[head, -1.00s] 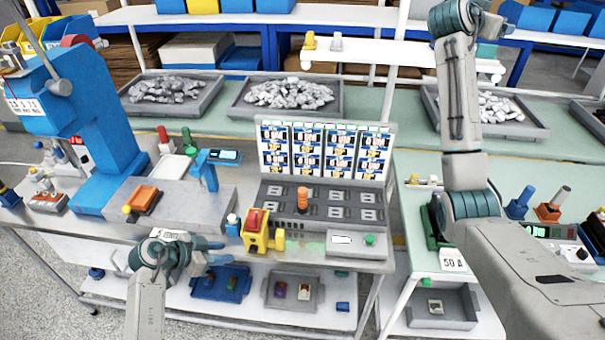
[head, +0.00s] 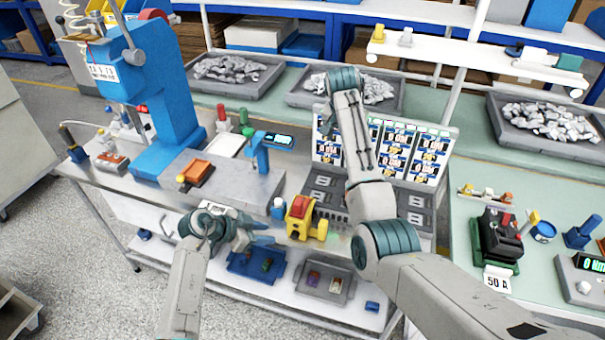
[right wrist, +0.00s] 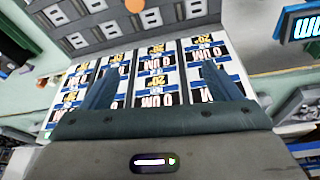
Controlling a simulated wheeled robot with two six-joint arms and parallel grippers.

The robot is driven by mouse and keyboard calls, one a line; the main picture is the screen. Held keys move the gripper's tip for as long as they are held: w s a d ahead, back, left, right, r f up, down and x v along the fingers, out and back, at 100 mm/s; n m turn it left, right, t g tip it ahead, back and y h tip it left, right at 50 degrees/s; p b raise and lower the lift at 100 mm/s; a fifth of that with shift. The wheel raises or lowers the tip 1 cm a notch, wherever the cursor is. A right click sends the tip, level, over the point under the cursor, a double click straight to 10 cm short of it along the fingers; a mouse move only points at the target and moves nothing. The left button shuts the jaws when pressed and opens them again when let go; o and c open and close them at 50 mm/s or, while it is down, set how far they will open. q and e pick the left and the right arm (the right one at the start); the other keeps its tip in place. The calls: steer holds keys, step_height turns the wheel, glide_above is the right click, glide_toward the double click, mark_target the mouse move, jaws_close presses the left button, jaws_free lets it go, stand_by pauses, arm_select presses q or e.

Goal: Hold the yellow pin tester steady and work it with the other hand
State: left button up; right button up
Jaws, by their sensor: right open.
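The yellow pin tester (head: 297,222), with a red block on top and a yellow knob at its right side, stands upright near the bench's front edge. My left gripper (head: 268,232) is left of the tester, its fingers pointing towards it. The fingers look apart and empty; a small gap to the tester seems to remain. In the right wrist view my right gripper (right wrist: 163,70) is open and empty, facing the panel's labelled cards (right wrist: 150,80).
A blue press (head: 170,95) and an orange tray (head: 198,173) are left of the tester. A small blue-capped bottle (head: 278,207) stands close beside it. The panel of cards (head: 425,155) is behind my right arm. Breaker parts (head: 498,237) are on the green bench to the right.

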steer(key=s+a+f+n+g+y, duration=0.1)
steer(key=s+a+f+g, duration=0.1)
steer(key=s+a+f, duration=0.3)
steer(key=s+a+f+n+g+y, duration=0.1)
steer(key=s+a+f, duration=0.15)
steer(key=a, duration=0.45)
glide_toward(309, 221)
steer(key=w+f, duration=0.1)
steer(key=f, duration=0.1)
steer(key=w+a+f, duration=0.1)
steer(key=w+f, duration=0.1)
steer(key=w+a+f, duration=0.1)
steer(key=f, duration=0.1)
steer(key=shift+w+f, duration=0.1)
steer(key=shift+w, duration=0.1)
steer(key=shift+c, duration=0.2)
steer(key=c, duration=1.1)
arm_select(q)
jaws_close()
arm_select(e)
steer(key=shift+c, duration=0.4)
